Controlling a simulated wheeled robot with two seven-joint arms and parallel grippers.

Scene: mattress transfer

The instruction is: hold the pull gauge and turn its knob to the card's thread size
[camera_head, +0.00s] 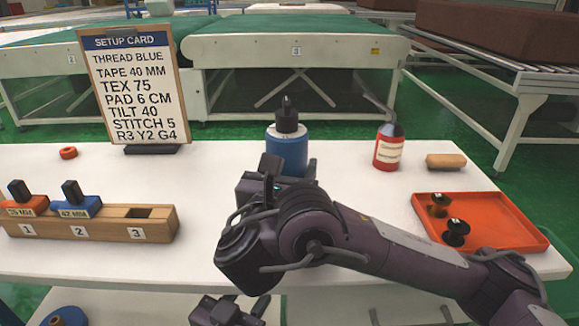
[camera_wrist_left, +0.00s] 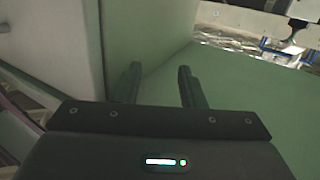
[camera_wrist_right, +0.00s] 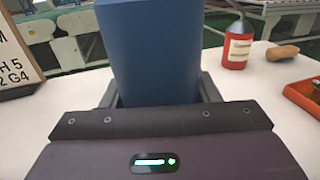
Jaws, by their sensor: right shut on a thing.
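The setup card (camera_head: 130,85) stands at the back left of the table and reads TEX 75 and THREAD BLUE. A blue body with a black top (camera_head: 287,145), which looks like the pull gauge, is upright near the table's middle. My right gripper (camera_head: 290,172) is shut on its sides. In the right wrist view the blue body (camera_wrist_right: 157,50) fills the space between the fingers. No scale marks on the knob are readable, and my arm hides its base. My left gripper (camera_head: 232,312) is open and empty below the table's front edge; its fingers also show in the left wrist view (camera_wrist_left: 158,85).
A wooden block (camera_head: 160,225) with numbered slots holds an orange and a blue piece at the left.

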